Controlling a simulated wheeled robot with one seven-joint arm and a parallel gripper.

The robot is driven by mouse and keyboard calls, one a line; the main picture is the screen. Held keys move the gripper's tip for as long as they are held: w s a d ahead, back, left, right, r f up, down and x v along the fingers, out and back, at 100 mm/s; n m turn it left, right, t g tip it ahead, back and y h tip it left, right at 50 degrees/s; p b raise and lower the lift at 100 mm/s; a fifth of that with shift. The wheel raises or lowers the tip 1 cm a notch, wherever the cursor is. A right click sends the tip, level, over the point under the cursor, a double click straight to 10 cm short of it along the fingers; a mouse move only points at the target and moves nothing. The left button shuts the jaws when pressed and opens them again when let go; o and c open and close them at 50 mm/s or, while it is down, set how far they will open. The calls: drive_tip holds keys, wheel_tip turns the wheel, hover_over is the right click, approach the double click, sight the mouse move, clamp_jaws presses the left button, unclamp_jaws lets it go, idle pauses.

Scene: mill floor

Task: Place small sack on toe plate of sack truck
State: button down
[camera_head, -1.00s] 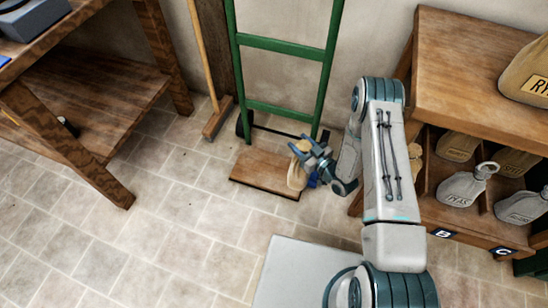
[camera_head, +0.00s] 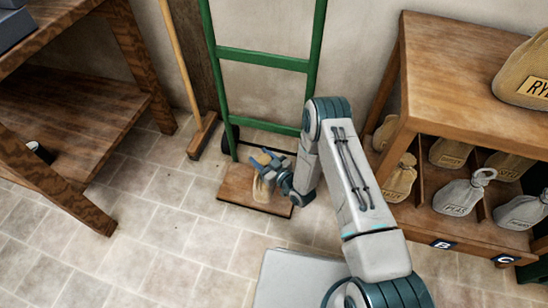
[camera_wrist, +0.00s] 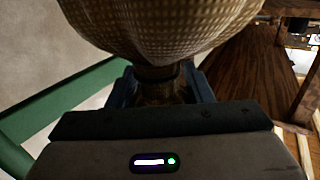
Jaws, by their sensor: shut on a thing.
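The small sack (camera_head: 263,188) is a tan cloth bag, partly hidden by my gripper in the head view. In the wrist view the sack (camera_wrist: 160,28) fills the top, its narrow neck between the fingers. My gripper (camera_head: 268,165) is shut on that neck. The sack truck (camera_head: 262,60) has a green frame and stands against the wall. Its toe plate (camera_head: 236,184) is a flat brown wooden board low at the floor. The sack hangs over the right part of the toe plate; I cannot tell whether it touches the board.
A broom (camera_head: 201,140) leans left of the truck. A wooden bench (camera_head: 75,110) stands at the left. A shelf unit (camera_head: 455,80) at the right holds several sacks, including a grey one (camera_head: 458,197). Tiled floor (camera_head: 165,235) in front is clear.

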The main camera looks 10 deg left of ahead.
drive_tip(key=shift+a+f, duration=0.45)
drive_tip(key=shift+a, duration=0.3)
drive_tip(key=shift+f+b, duration=1.2)
drive_tip(key=shift+f, duration=0.7)
drive_tip(key=shift+r, duration=0.1)
drive_tip(key=c, duration=0.7)
unclamp_jaws()
drive_tip(key=shift+d+f, duration=0.1)
drive_tip(key=shift+f, duration=0.15)
drive_tip(key=shift+r, duration=0.15)
drive_tip(key=p+v, duration=0.3)
drive_tip(key=v, duration=0.9)
drive_tip(key=shift+p, duration=0.35)
